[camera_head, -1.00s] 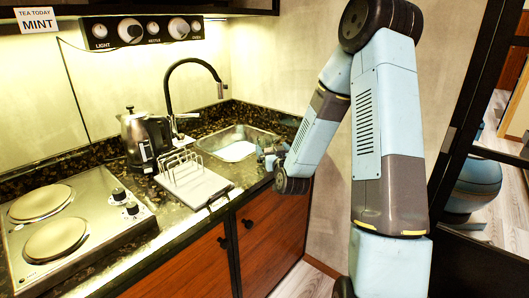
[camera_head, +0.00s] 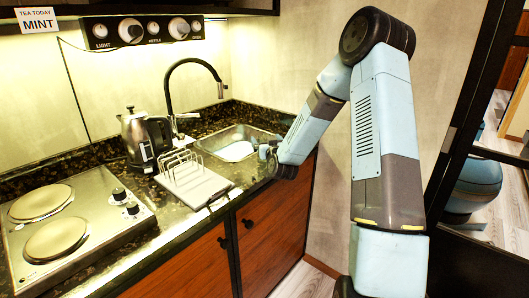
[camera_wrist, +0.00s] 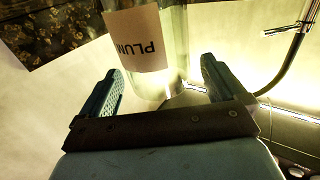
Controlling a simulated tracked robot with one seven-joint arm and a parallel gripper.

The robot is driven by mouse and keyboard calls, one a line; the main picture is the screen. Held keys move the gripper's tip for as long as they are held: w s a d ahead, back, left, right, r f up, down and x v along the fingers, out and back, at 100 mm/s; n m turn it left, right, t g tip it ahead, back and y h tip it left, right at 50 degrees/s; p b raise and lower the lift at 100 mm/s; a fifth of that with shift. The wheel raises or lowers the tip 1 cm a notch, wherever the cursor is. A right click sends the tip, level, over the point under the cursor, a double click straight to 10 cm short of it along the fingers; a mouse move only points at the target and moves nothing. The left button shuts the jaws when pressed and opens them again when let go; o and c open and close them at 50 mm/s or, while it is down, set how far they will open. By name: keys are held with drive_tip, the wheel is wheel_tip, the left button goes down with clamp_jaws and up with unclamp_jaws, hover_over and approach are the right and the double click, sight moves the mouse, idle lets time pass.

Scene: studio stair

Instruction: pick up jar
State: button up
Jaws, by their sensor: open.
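A clear glass jar (camera_wrist: 176,52) with a pale paper label (camera_wrist: 137,40) shows in the wrist view, at the top middle. The label's letters appear upside down and seem to read PLUM. My gripper (camera_wrist: 160,70) is open, with one finger on each side of the jar's near end. I cannot tell whether either finger touches it. In the head view my gripper (camera_head: 266,151) is at the right end of the counter, by the sink's front right corner. I cannot make out the jar there.
The sink (camera_head: 232,143) and black tap (camera_head: 190,65) lie left of my gripper. A wire rack (camera_head: 178,163) on a white board, a kettle (camera_head: 136,135) and a hob (camera_head: 60,220) stand further left. A wall is close on the right.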

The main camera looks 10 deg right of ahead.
drive_tip(key=c, duration=1.7)
